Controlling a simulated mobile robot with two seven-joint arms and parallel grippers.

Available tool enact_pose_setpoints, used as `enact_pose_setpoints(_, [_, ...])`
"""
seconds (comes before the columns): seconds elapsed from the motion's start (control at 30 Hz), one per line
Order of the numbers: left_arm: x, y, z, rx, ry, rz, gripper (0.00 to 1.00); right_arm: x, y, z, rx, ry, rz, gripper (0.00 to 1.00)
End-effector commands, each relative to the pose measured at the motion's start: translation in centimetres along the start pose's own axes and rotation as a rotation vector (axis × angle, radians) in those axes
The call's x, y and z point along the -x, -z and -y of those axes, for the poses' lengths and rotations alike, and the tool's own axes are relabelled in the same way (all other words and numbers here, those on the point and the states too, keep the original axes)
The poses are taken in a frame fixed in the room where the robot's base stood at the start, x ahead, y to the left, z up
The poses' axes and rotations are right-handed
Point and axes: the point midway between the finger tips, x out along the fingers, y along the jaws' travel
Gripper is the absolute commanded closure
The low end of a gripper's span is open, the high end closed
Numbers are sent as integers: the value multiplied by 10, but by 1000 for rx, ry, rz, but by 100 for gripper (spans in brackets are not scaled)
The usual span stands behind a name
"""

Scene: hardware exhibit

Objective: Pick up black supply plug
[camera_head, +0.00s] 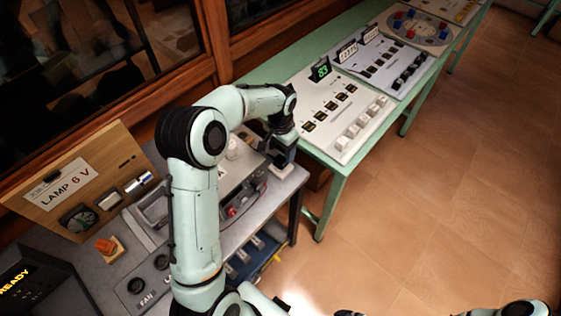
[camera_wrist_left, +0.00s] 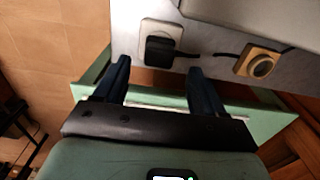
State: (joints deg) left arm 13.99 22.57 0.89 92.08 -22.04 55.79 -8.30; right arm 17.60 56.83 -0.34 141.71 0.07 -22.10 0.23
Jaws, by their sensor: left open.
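The black supply plug (camera_wrist_left: 159,51) sits in a white square socket (camera_wrist_left: 162,29) on the grey table in the left wrist view. My left gripper (camera_wrist_left: 159,70) is open and empty. Its two blue-black fingers point at the plug, which appears between and just beyond their tips. In the head view my left gripper (camera_head: 283,157) is low over the right end of the grey table, with the white socket (camera_head: 284,172) under it; the plug is hidden there. My right gripper is not in view.
The grey table (camera_head: 295,181) carries a lamp panel (camera_head: 92,185), an orange switch (camera_head: 106,247) and a fan panel (camera_head: 151,280). A green bench (camera_head: 330,177) with exhibit boards (camera_head: 337,105) stands close to the right. Open tiled floor (camera_head: 450,210) lies beyond.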

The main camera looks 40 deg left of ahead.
Motion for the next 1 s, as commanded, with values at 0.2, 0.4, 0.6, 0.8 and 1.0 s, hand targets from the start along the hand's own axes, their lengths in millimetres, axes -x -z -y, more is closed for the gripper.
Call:
enact_pose_setpoints(0.2, [-29,-2,-2,0,0,2,30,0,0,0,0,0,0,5])
enact_pose_setpoints(0.4, [-32,-2,-2,0,0,0,30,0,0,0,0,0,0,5])
enact_pose_setpoints(0.6, [-32,-2,-2,0,0,1,69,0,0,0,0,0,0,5])
enact_pose_setpoints(0.8, [-32,-2,-2,0,0,0,91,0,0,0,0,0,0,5])
enact_pose_setpoints(1.0, [-28,-1,-2,0,1,-1,91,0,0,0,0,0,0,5])
